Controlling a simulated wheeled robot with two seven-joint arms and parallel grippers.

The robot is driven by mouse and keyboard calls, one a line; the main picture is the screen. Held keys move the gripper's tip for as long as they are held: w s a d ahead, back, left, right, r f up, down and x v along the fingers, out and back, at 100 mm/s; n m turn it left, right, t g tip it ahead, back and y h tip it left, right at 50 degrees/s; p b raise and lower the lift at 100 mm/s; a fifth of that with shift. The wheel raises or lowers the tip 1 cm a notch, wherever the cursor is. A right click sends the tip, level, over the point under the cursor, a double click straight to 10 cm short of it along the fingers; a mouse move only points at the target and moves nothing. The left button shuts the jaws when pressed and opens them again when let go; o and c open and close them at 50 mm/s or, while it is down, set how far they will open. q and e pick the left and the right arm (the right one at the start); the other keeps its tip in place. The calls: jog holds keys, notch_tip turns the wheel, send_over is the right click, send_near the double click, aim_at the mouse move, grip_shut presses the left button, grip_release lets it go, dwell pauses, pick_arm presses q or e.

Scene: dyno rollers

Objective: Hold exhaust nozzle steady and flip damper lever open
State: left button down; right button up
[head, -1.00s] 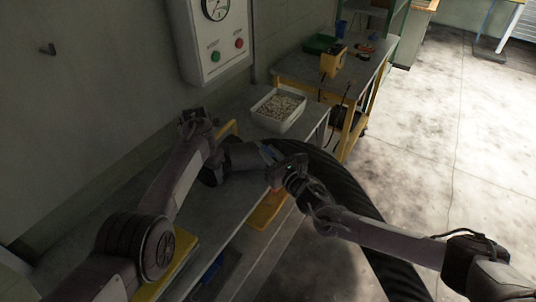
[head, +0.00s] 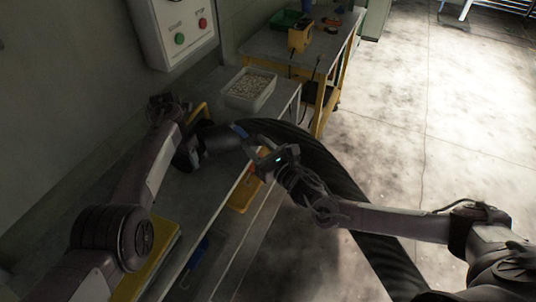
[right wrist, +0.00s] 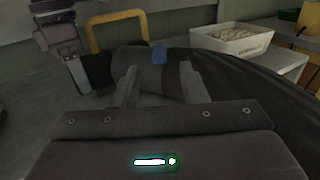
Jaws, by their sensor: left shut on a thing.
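The dark exhaust nozzle (head: 217,139) lies over the bench at the end of a thick black ribbed hose (head: 335,170). A small blue lever (head: 239,130) stands on it; it also shows in the right wrist view (right wrist: 160,53). My left gripper (head: 172,112) is shut on the nozzle's far left end; its fingers are partly hidden in the head view. My right gripper (head: 254,150) is to the right of the nozzle. Its two fingers (right wrist: 160,82) are apart, and the blue lever shows beyond the gap between them, not gripped.
A white tray of pale pieces (head: 250,88) stands behind the nozzle. A yellow handle (right wrist: 118,30) rises by the nozzle. A wall box with green and red buttons (head: 172,30) hangs at the left. A second bench (head: 270,45) stands behind; the floor at right is clear.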

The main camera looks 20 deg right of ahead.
jog(key=v, duration=0.5)
jog(key=shift+s+d, duration=0.15)
jog(key=shift+s, duration=0.2)
